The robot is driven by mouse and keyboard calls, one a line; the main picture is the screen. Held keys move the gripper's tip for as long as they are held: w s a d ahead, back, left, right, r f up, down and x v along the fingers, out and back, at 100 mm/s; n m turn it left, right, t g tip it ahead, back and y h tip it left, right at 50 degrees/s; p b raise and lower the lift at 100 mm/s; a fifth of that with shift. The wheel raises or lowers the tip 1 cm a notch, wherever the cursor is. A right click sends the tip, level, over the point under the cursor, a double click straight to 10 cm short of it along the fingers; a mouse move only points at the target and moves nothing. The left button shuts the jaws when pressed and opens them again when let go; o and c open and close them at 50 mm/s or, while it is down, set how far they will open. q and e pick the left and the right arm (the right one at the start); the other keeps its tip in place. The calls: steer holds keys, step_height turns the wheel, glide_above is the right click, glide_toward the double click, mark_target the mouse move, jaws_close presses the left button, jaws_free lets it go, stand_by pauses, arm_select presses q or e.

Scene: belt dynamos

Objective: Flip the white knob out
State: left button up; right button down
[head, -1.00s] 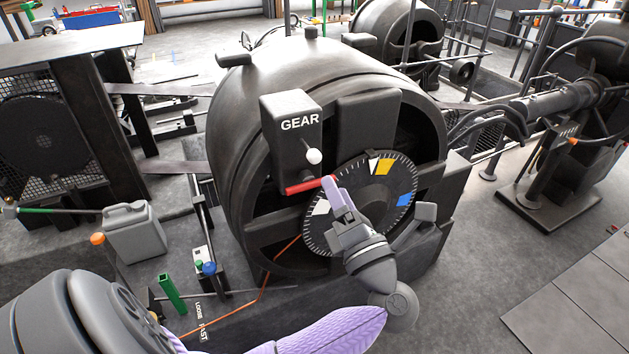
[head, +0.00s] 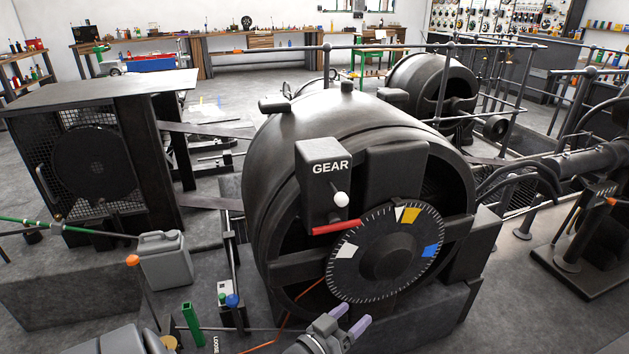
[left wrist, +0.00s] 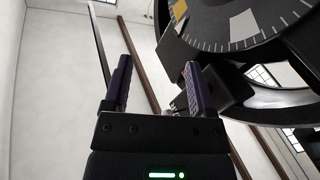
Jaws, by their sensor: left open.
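The white knob (head: 341,199) is a small round ball on the lower front of the dark box marked GEAR (head: 318,153), above the red bar (head: 336,227). My left gripper (head: 350,317) is low in the head view, well below the knob and below the black dial (head: 416,262). Its lilac fingers are apart with nothing between them. In the left wrist view the two fingers (left wrist: 160,88) are spread, with the dial's rim (left wrist: 230,42) above and to the right. I cannot make out the knob for sure there. My right gripper is not in view.
The big black dynamo (head: 275,165) carries the box and dial. A grey jerrycan (head: 165,262), an orange-topped lever (head: 133,261) and a green post (head: 192,323) stand at left. Metal railings (head: 390,46) run behind the dynamo.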

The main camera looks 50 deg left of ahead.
arm_select(q)
steer(key=s+a+f+m+g, duration=0.2)
steer(key=s+f+g, duration=0.3)
steer(key=f, duration=0.6)
steer(key=shift+s+m+g, duration=0.3)
steer(key=shift+s+m, duration=0.4)
steer(key=shift+s, duration=0.5)
